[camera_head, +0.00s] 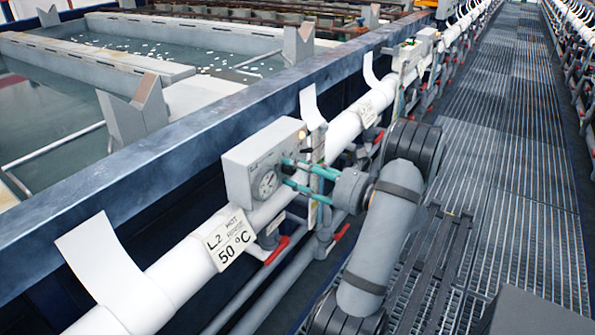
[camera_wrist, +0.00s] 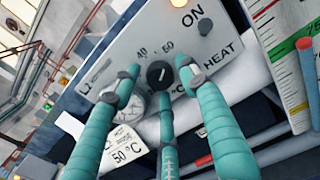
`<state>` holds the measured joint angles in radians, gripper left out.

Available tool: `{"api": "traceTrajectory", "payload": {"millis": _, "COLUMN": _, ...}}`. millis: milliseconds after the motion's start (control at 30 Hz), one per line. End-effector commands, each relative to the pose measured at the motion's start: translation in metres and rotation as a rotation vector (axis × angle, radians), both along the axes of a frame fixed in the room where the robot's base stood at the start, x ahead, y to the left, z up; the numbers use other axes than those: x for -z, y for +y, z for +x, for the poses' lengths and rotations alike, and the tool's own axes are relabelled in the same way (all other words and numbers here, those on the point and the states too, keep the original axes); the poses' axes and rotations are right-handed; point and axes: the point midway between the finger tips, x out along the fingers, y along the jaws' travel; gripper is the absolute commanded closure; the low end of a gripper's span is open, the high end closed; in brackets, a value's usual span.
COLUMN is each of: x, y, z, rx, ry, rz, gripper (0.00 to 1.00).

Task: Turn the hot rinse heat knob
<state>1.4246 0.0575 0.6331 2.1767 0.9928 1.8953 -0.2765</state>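The black heat knob (camera_wrist: 160,73) has a white pointer mark and sits on the pale control box (camera_wrist: 120,50), between printed numbers, with "HEAT" and "ON" to its right. In the head view the box (camera_head: 238,165) is mounted by the white pipe, and the knob cannot be made out there. My gripper (camera_wrist: 160,80) has three teal fingers spread around the knob, with visible gaps at the left and right fingertips. Whether the lower finger touches it is unclear. In the head view the gripper (camera_head: 286,172) reaches the box's front from the right.
A round gauge (camera_head: 266,184) is on the box. A "L2 HOT RINSE 50 °C" label (camera_head: 229,238) hangs on the white pipe (camera_head: 175,278). Red-handled valves (camera_head: 275,250) are below. A rinse tank (camera_head: 60,110) lies behind, and the grated walkway (camera_head: 510,130) is clear.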

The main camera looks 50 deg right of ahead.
Motion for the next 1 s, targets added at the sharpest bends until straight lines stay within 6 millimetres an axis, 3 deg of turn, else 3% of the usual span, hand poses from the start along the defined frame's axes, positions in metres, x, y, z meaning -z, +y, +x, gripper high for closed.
{"api": "traceTrajectory", "payload": {"millis": 300, "x": 0.0, "y": 0.0, "z": -0.001, "rx": 0.001, "ry": -0.001, "rz": 0.0, "gripper": 0.53}}
{"api": "traceTrajectory", "payload": {"millis": 433, "x": 0.0, "y": -0.002, "z": -0.012, "rx": 0.003, "ry": 0.0, "rz": 0.0, "gripper": 0.53}}
{"api": "traceTrajectory", "payload": {"millis": 800, "x": 0.0, "y": -0.006, "z": -0.087, "rx": 0.005, "ry": -0.001, "rz": 0.0, "gripper": 0.53}}
{"api": "traceTrajectory", "payload": {"millis": 1000, "x": 0.0, "y": -0.007, "z": -0.113, "rx": 0.002, "ry": 0.0, "rz": 0.0, "gripper": 0.53}}
